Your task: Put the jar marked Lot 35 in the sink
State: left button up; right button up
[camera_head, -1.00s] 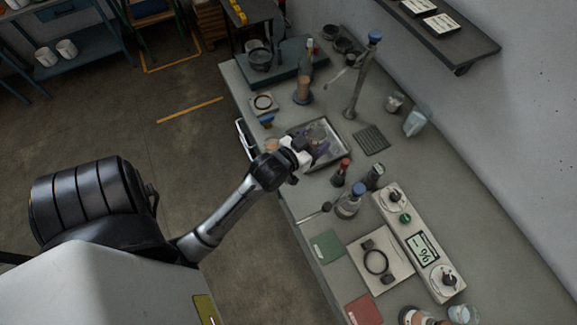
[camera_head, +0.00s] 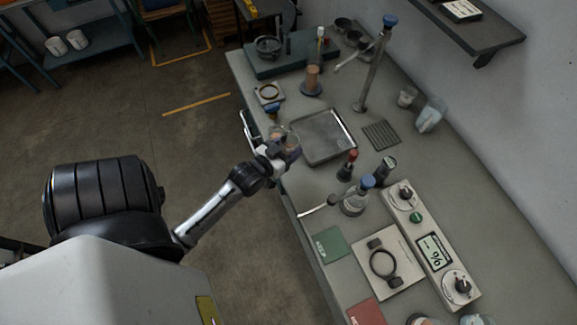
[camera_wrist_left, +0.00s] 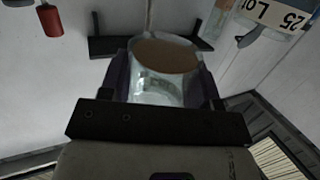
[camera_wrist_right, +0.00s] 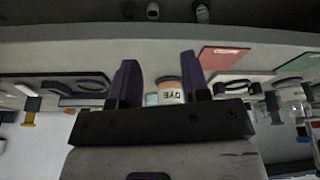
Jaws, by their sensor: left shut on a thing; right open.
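My left gripper (camera_head: 284,144) is at the bench's near edge, left of the grey metal basin or tray (camera_head: 325,137), which looks empty. In the left wrist view, the left gripper (camera_wrist_left: 160,85) is shut on a clear jar (camera_wrist_left: 163,88) with brown contents. No readable lot mark shows on the held jar. Another label (camera_wrist_left: 272,14), partly cut off and reading "Lo" and "25", shows at the upper right of that view. My right gripper (camera_wrist_right: 160,80) is open and empty in the right wrist view. A jar marked DYE (camera_wrist_right: 171,93) appears beyond its fingers.
A red-capped bottle (camera_head: 348,165), a dark bottle (camera_head: 385,168) and a blue-stoppered flask (camera_head: 356,198) stand near the basin's front. A ribbed dark mat (camera_head: 381,134) lies right of it. A tall blue-topped stand (camera_head: 373,65) is behind. A control unit (camera_head: 432,245) sits farther right.

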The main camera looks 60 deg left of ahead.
pick_arm(q)
notch_tip(320, 180, down, 8)
jog(key=shift+r+b, duration=0.1)
jog(key=shift+b, duration=0.4)
jog(key=shift+f, duration=0.8)
jog(key=shift+f, duration=0.1)
jog(key=shift+f, duration=0.15)
jog(key=o, duration=1)
